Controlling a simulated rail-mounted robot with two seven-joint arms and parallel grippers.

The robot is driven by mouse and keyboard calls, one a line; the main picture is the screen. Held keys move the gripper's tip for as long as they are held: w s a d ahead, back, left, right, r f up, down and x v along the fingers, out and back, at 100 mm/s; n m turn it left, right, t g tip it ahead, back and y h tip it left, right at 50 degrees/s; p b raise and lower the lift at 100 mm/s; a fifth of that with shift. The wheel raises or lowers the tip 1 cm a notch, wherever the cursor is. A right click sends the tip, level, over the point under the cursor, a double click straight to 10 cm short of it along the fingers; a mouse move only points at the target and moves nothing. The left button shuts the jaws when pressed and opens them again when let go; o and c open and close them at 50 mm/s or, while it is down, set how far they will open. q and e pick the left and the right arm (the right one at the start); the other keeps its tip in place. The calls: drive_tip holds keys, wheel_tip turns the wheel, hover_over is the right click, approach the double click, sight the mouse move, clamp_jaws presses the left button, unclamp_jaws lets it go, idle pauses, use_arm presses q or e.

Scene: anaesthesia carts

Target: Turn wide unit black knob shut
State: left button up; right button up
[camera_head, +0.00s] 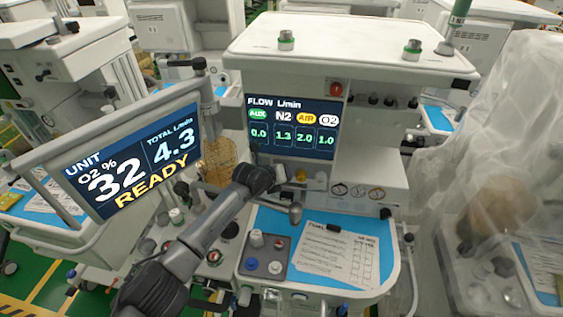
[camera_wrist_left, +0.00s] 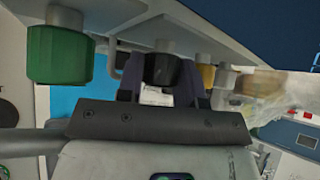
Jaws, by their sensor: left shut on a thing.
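The wide unit is the white cart with the flow screen (camera_head: 295,128), which reads AUX 0.0, N2 1.3, AIR 2.0 and O2 1.0. My left arm reaches up to the panel under this screen, and its gripper (camera_head: 278,177) covers the black knob in the head view. In the left wrist view my left gripper (camera_wrist_left: 158,78) is shut with its fingers on both sides of the black knob (camera_wrist_left: 162,70). A green knob (camera_wrist_left: 58,55) is to the left of the fingers, and a yellow knob (camera_wrist_left: 207,75) is just to the right. My right gripper is not in view.
A tilted monitor (camera_head: 130,160) reading 32 and READY stands left of my arm. A blue worktop (camera_head: 262,222) with a paper sheet (camera_head: 338,255) and a small knob tray (camera_head: 265,256) lies below the panel. A plastic-covered cart (camera_head: 490,130) stands at right.

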use_arm(q)
drive_tip(key=shift+r+m+y+p, duration=0.3)
drive_tip(key=shift+m+y+p, duration=0.2)
drive_tip(key=shift+y+p, duration=0.2)
drive_tip(key=shift+d+f+m+y, duration=0.15)
drive_tip(key=shift+m+y, duration=0.25)
drive_tip(key=shift+y, duration=0.4)
drive_tip(key=shift+f+m+y+b, duration=0.25)
drive_tip(key=shift+m+y+b, duration=0.35)
drive_tip(key=shift+y, duration=0.4)
drive_tip(key=shift+t+y+b, duration=0.3)
drive_tip(key=shift+y+b, duration=0.3)
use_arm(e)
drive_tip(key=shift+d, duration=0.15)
use_arm(q)
drive_tip(key=shift+r+m, duration=0.1)
drive_tip(key=shift+m, duration=0.2)
drive_tip(key=o, duration=0.6)
drive_tip(key=shift+o, duration=0.2)
